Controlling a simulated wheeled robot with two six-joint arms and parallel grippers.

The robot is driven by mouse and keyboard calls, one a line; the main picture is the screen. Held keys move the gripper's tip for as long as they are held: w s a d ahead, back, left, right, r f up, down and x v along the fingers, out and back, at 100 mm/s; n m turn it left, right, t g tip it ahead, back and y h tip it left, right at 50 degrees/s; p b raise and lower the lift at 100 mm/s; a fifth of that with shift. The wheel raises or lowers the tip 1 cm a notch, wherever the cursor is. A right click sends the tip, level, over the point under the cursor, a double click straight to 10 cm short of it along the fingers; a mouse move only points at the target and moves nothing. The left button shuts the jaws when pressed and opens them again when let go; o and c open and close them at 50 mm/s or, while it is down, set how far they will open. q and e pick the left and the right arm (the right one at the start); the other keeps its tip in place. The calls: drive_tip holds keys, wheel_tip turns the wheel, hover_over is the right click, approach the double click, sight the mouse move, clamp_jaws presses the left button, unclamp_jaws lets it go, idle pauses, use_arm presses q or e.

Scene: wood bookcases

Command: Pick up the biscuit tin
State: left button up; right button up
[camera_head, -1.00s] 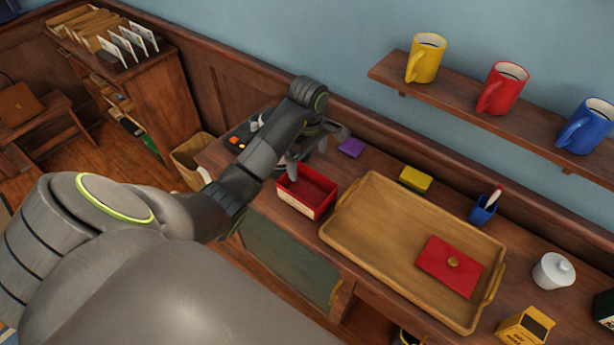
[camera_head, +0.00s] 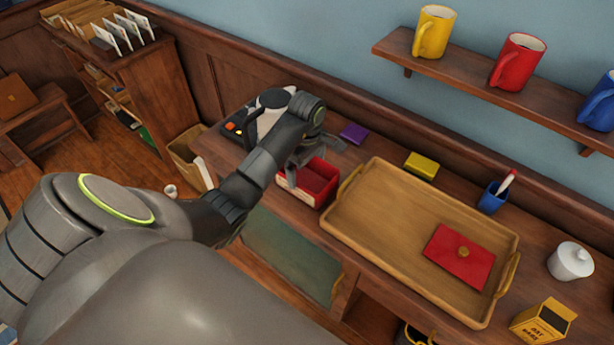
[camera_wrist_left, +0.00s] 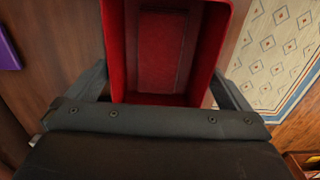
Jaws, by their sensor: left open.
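The biscuit tin (camera_head: 322,172) is an open red box with a pale label on its front, standing on the wooden counter at the left of the tray. Its red inside (camera_wrist_left: 163,50) fills the top middle of the left wrist view. My left gripper (camera_head: 306,162) is open over the tin's near-left end. In the wrist view its fingers (camera_wrist_left: 160,80) lie on either side of the tin, with small gaps hard to judge. A red lid with a round knob (camera_head: 460,257) lies in the wooden tray. My right gripper is not in view.
The wooden tray (camera_head: 375,235) is close on the tin's right. A purple block (camera_head: 353,134) and a yellow block (camera_head: 421,166) lie behind. A dark device (camera_head: 236,127) stands left. A blue cup (camera_head: 492,198) and white jar (camera_head: 570,262) stand right.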

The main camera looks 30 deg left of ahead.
use_arm(q)
drive_tip(key=shift+f, duration=0.9)
drive_tip(key=shift+c, duration=0.3)
drive_tip(key=c, duration=0.8)
drive_tip(key=shift+r, duration=0.1)
